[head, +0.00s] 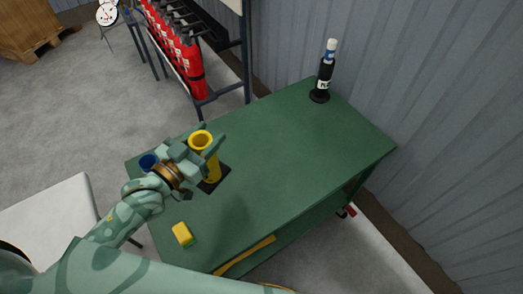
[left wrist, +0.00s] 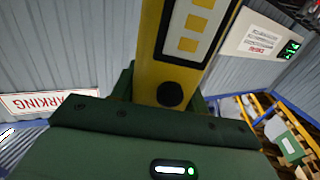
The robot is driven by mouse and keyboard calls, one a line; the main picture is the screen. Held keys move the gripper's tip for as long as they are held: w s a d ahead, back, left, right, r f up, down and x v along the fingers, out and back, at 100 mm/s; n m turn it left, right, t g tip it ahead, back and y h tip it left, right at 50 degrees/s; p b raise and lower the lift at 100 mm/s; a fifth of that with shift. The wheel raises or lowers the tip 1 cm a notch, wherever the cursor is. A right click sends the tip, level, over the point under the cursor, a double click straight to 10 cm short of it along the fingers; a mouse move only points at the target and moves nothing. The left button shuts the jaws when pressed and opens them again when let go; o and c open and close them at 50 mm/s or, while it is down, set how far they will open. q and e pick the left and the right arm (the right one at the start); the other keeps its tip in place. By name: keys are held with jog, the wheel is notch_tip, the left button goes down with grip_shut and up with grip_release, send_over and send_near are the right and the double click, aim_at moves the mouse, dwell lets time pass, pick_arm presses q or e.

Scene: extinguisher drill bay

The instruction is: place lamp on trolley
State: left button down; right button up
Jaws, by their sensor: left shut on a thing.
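The yellow lamp (head: 211,168) is a tube with an open-looking ring at its top. It stands upright, or nearly so, over a dark square patch (head: 218,181) on the green trolley (head: 270,140). I cannot tell whether it touches the top. My left gripper (head: 211,139) is shut on the lamp's upper part. In the left wrist view the lamp (left wrist: 190,50) rises between the green fingers, with a black-edged panel and a round black knob. My right gripper is not in view.
A black bottle-like thing with a blue and white top (head: 325,76) stands at the trolley's far corner. A yellow-green sponge (head: 183,234) and a blue cup (head: 148,161) are near its left side. Red extinguishers (head: 180,52) hang on a rack behind. The trolley's middle is clear.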

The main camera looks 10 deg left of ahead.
pick_arm(q)
jog(key=shift+w+f, duration=0.15)
jog(key=shift+w, duration=0.25)
jog(key=w+d+f+b, duration=0.4)
jog(key=w+f+b, duration=0.3)
jog(key=w+f, duration=0.5)
jog(key=shift+w+d+f, duration=0.15)
jog(key=shift+w+f, duration=0.1)
jog(key=shift+w, duration=0.05)
jog(key=shift+f+b, duration=0.2)
jog(key=shift+b, duration=0.15)
jog(key=c, duration=0.7)
grip_release()
